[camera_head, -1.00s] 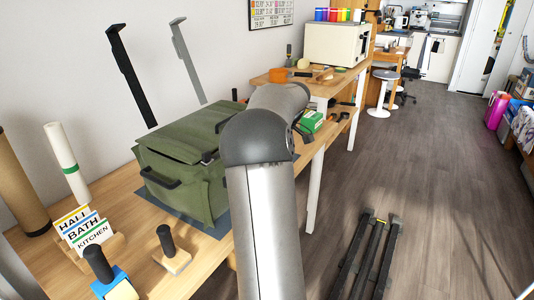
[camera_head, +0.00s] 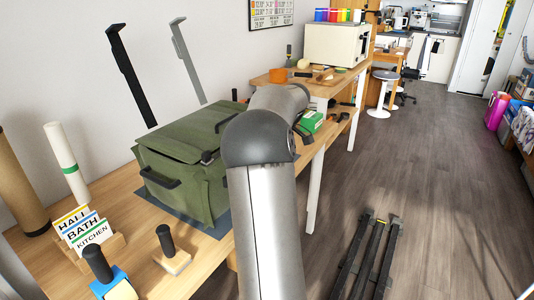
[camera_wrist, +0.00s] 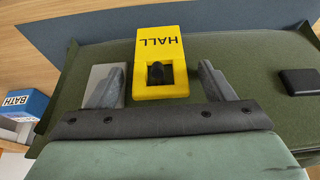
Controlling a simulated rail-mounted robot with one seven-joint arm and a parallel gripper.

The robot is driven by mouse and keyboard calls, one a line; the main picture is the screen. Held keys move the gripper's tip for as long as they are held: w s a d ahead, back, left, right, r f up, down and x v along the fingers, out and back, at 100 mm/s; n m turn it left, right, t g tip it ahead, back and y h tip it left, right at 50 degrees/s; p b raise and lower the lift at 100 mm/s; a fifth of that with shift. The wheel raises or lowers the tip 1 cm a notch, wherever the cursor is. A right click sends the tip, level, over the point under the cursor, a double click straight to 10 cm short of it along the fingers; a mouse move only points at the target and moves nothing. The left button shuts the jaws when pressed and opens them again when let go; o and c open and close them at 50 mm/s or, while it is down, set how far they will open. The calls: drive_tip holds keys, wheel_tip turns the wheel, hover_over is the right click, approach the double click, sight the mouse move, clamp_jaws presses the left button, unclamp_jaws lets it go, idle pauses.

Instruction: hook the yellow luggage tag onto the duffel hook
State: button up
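The yellow luggage tag (camera_wrist: 161,88) shows in the wrist view, with HALL on it reading upside down. A dark stub, seemingly the duffel hook (camera_wrist: 155,73), shows inside the tag's opening; how deeply it engages I cannot tell. My gripper (camera_wrist: 160,84) has one finger on each side of the tag, with visible gaps, so it is open. The green duffel (camera_head: 185,160) stands on the bench in the head view, and its green fabric (camera_wrist: 250,65) lies behind the tag in the wrist view. In the head view my arm hides the gripper and tag.
A rack with HALL, BATH and KITCHEN signs (camera_head: 80,232) stands front left on the bench (camera_head: 125,185). Black-handled blocks (camera_head: 172,250) stand nearby. A blue BATH piece (camera_wrist: 22,103) shows at the wrist view's left. A black piece (camera_wrist: 300,82) sits on the duffel at right.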

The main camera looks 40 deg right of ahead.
drive_tip(key=p+v, duration=0.3)
drive_tip(key=v, duration=1.4)
drive_tip(key=shift+r, duration=0.25)
drive_tip(key=a+m+g+y+p, duration=0.15)
drive_tip(key=a+p, duration=0.75)
drive_tip(key=a, duration=1.6)
drive_tip(key=s+a+f+g+h+p, duration=0.1)
drive_tip(key=s+a+f+p, duration=0.2)
drive_tip(key=s+a, duration=0.5)
drive_tip(key=s+a+f+g+h+p, duration=0.1)
drive_tip(key=s+a+f+p, duration=0.2)
drive_tip(key=s+a, duration=0.5)
drive_tip(key=a+m, duration=0.1)
drive_tip(key=a, duration=0.1)
drive_tip(key=shift+s+a+p, duration=0.25)
drive_tip(key=shift+a+p, duration=0.05)
drive_tip(key=shift+g+h, duration=0.25)
